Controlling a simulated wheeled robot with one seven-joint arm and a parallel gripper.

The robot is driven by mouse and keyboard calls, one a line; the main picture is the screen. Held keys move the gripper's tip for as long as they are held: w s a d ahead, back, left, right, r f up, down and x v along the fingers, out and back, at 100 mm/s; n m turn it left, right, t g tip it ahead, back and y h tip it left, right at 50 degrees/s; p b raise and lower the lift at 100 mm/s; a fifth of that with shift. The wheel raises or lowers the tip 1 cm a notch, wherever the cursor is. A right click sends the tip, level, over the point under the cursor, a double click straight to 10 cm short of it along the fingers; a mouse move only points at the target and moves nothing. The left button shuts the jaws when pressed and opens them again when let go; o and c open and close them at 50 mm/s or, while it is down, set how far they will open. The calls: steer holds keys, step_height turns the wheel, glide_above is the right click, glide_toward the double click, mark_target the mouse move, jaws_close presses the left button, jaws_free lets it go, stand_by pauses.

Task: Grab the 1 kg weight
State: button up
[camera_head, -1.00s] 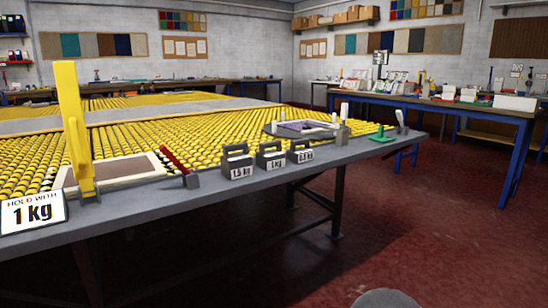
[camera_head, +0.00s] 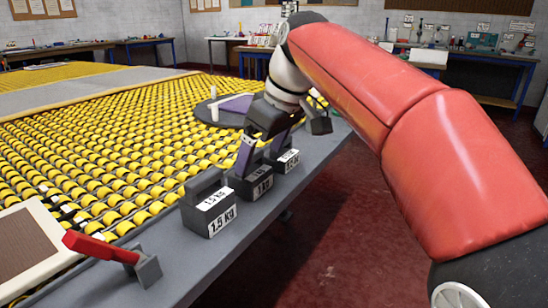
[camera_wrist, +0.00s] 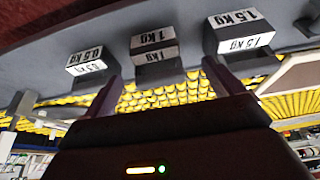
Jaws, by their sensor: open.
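The 1 kg weight (camera_head: 258,183) is a dark grey block with a handle and white labels, standing between two similar weights on the grey bench edge. In the wrist view the 1 kg weight (camera_wrist: 153,48) shows in the middle, between my two purple fingers. My gripper (camera_head: 263,151) is open at the weight, with one finger on each side in the picture. The gripper (camera_wrist: 162,88) also shows in the wrist view. Whether the fingers touch the weight cannot be told. Its handle is partly hidden by my gripper.
The 1.5 kg weight (camera_head: 208,212) stands close on the near side, and the 0.5 kg weight (camera_head: 287,160) close on the far side. Yellow rollers (camera_head: 120,150) fill the table behind. The red floor is clear at right.

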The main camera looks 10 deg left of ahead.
mark_target(250, 170)
steer(key=shift+w+a, duration=0.3)
steer(key=shift+w, duration=0.1)
steer(key=b+x, duration=0.1)
steer(key=x, duration=0.6)
steer(key=shift+a+f, duration=0.1)
steer(key=shift+f, duration=0.1)
steer(key=c, duration=1.8)
steer(key=shift+r, duration=0.15)
steer(key=shift+c, duration=0.2)
